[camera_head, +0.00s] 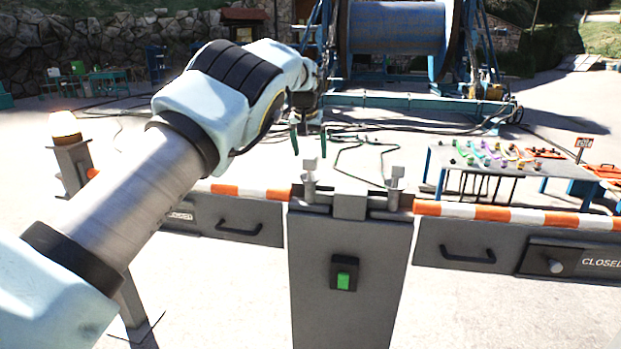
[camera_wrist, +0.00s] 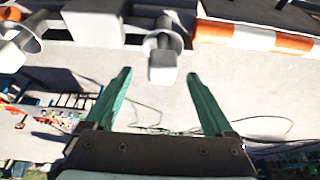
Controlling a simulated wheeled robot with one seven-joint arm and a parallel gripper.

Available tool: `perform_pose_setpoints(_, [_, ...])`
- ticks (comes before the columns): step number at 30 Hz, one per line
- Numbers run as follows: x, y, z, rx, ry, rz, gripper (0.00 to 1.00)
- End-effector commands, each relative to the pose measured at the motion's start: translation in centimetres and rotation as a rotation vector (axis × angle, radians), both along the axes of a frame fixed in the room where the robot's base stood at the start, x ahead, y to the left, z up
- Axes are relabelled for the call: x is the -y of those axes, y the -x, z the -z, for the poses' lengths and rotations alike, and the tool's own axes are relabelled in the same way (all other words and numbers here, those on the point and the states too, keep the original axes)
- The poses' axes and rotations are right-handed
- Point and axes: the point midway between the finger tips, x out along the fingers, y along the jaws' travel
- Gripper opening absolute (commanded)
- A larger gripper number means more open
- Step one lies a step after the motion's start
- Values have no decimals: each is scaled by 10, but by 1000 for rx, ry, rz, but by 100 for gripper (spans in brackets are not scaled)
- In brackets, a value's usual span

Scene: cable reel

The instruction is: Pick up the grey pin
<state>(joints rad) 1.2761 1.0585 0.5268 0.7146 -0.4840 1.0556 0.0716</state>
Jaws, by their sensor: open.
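Two grey pins with block-shaped heads stand upright in round holders on top of the grey post. The left grey pin (camera_head: 310,166) is just below my gripper (camera_head: 308,151) in the head view. My gripper's green fingers are open and empty. In the wrist view this pin (camera_wrist: 162,66) shows between and just beyond the fingertips (camera_wrist: 157,76), and I see no contact. The right grey pin (camera_head: 395,174) is apart from the gripper; in the wrist view it appears at the left edge (camera_wrist: 12,30).
The grey post (camera_head: 350,270) bears a green button (camera_head: 343,279). Orange-and-white striped barriers (camera_head: 500,213) run out on both sides. A blue table (camera_head: 437,160) with small coloured items stands behind right. A large cable reel (camera_head: 393,40) stands at the back.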

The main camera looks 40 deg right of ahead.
Motion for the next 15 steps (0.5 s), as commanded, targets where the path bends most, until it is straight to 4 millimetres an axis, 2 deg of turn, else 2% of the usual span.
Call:
perform_pose_setpoints(5, [4, -4, 8, -1, -1, -1, 88])
perform_pose_setpoints(15, [17, -15, 44, 0, -1, 0, 88])
